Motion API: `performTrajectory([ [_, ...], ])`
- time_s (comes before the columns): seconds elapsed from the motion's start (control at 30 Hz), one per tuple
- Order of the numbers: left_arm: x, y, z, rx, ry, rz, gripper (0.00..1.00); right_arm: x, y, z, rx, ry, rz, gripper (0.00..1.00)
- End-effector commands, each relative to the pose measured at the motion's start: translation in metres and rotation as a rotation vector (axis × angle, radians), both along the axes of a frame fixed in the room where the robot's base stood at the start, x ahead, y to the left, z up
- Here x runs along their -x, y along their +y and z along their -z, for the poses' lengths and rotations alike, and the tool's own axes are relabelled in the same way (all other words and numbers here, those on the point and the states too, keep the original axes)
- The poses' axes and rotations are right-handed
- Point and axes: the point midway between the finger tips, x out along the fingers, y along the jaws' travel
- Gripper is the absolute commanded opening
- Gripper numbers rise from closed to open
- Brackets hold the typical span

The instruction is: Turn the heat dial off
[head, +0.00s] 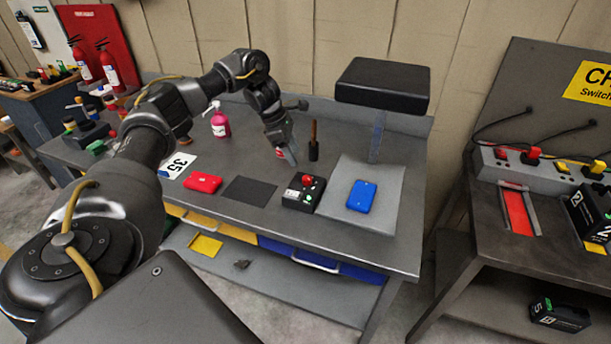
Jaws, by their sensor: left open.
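A small black control box (296,203) stands on the grey workbench, with a red knob (308,181) and small light marks on its top. It is the likeliest place for the heat dial, but the dial's setting is too small to read. My left gripper (287,157) points down over the bench, behind and slightly left of the box. It is open and apart from the box, with a small red patch beside its fingers. My right gripper is not in view.
A blue case (361,195) lies on a grey plate below a raised black block (383,85) on a post. A dark upright handle (314,141) stands close right of my left gripper.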

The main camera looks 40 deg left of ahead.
Motion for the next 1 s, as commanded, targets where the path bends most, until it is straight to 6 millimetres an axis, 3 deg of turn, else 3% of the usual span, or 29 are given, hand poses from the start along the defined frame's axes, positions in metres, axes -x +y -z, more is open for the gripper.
performTrajectory([
  [0.23,-0.008,-0.015,0.047,0.003,0.006,-0.003,0.50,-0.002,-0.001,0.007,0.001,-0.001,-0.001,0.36],
  [0.5,-0.017,-0.027,0.079,0.001,0.004,-0.002,0.50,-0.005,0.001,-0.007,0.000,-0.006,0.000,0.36],
  [0.93,-0.020,-0.030,0.090,0.001,0.001,-0.003,0.50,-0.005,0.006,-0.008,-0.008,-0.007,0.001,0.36],
  [1.0,-0.020,-0.030,0.090,0.001,0.001,-0.003,0.42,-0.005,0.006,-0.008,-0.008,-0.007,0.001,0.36],
])
